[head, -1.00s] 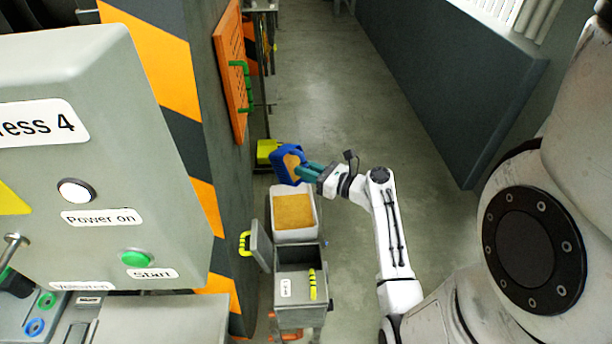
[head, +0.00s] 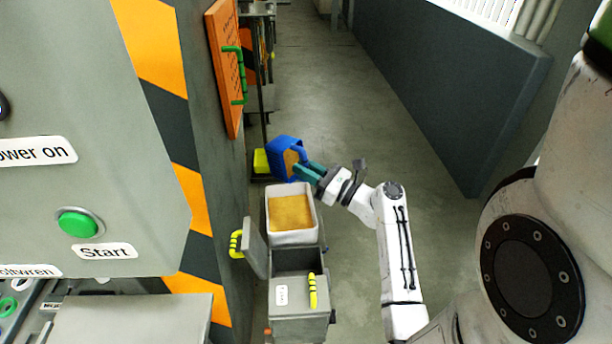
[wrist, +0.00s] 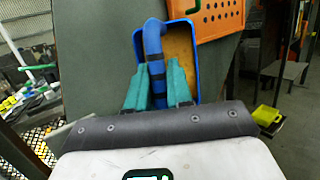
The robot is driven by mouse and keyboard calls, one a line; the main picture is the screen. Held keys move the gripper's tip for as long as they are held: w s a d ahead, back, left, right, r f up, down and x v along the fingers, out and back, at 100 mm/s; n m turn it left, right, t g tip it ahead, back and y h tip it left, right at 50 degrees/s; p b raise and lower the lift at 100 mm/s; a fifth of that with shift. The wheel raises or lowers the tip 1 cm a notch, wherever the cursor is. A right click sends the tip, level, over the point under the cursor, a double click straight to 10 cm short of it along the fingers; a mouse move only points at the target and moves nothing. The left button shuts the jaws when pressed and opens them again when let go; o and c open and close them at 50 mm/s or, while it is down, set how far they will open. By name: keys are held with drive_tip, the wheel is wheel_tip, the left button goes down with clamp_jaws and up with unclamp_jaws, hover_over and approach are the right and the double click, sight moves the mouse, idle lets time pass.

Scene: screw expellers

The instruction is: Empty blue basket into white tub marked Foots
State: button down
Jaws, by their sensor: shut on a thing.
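The blue basket (head: 284,150) hangs in the air at the far edge of the white tub, tilted, with tan material visible in it. My gripper (head: 306,172) has teal fingers and comes from the right. In the wrist view, my gripper (wrist: 157,80) is shut on the basket's blue handle (wrist: 152,45); the blue rim (wrist: 194,70) and tan contents (wrist: 180,50) show behind it. The white tub (head: 292,238) stands below and nearer the camera, with tan material inside. No marking on the tub is readable.
A grey bin (head: 298,298) with a yellow-black handle and small label adjoins the tub's near side. A striped machine wall (head: 190,130) with an orange panel (head: 224,75) rises at left. A yellow object (head: 261,161) lies behind the basket. The floor at right is clear.

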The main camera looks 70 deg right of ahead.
drive_tip(key=shift+f+n+t+b, duration=0.7)
drive_tip(key=shift+f+t+b, duration=1.25)
drive_tip(key=shift+b, duration=5.2)
drive_tip(key=shift+w+r+t+b, duration=0.1)
drive_tip(key=shift+t+b, duration=0.15)
drive_tip(key=shift+b, duration=0.05)
drive_tip(key=shift+r+t+b, duration=0.1)
drive_tip(key=shift+t+b, duration=0.2)
drive_tip(key=shift+b, duration=0.2)
drive_tip(key=shift+f+b, duration=0.3)
drive_tip(key=shift+b, duration=0.95)
drive_tip(key=b, duration=0.3)
drive_tip(key=shift+r, duration=0.1)
